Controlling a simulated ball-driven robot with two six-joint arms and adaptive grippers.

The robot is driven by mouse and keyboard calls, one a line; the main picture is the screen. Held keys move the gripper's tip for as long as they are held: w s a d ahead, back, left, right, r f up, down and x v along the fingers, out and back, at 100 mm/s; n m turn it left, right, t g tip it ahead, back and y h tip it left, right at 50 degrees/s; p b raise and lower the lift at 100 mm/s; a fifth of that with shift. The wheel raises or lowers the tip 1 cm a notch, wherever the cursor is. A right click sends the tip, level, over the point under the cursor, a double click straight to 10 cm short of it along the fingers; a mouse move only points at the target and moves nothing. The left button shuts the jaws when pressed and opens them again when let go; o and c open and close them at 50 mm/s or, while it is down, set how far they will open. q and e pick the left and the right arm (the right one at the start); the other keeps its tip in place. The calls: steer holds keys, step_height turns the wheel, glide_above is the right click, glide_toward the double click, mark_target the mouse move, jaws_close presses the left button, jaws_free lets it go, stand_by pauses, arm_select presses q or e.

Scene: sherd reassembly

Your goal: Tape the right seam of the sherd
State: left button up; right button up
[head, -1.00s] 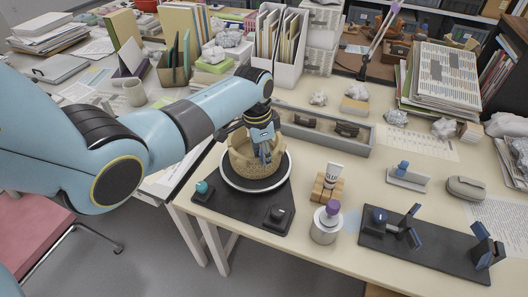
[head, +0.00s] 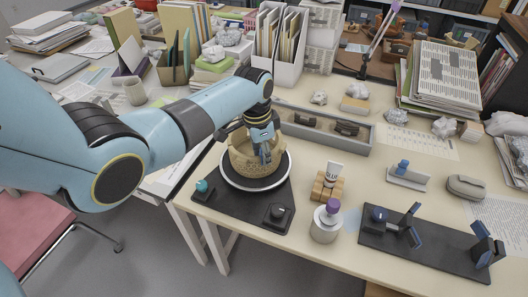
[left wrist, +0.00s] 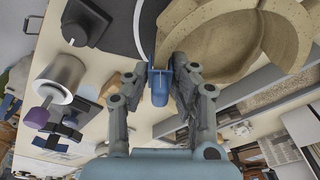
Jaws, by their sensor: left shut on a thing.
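The tan sherd vessel (head: 240,162) stands upright on a round turntable with a white rim (head: 228,184). In the left wrist view its curved wall (left wrist: 188,22) fills the upper right, with broken edges. My left gripper (head: 265,152) is at the vessel's right side. It is shut on a small blue piece (left wrist: 160,88), which shows between the fingertips in the left wrist view, close beside the vessel wall. I cannot tell whether the piece touches the wall. The seam itself is hard to make out. My right gripper is not in view.
A black base (head: 240,212) with a teal knob and a black knob carries the turntable. A tube on a wooden block (head: 326,188) and a purple-topped jar (head: 325,224) stand to the right. A black stand with blue holders (head: 425,245) lies farther right. A grey tray (head: 325,132) lies behind.

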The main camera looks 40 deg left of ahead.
arm_select(q)
steer(key=shift+f, duration=0.15)
stand_by(0.5)
steer(key=o, duration=0.8)
step_height(320, 180, up, 12)
steer(key=s, duration=0.1)
steer(key=shift+s+a, duration=0.15)
steer(key=shift+a, duration=0.2)
steer(key=shift+f, duration=0.1)
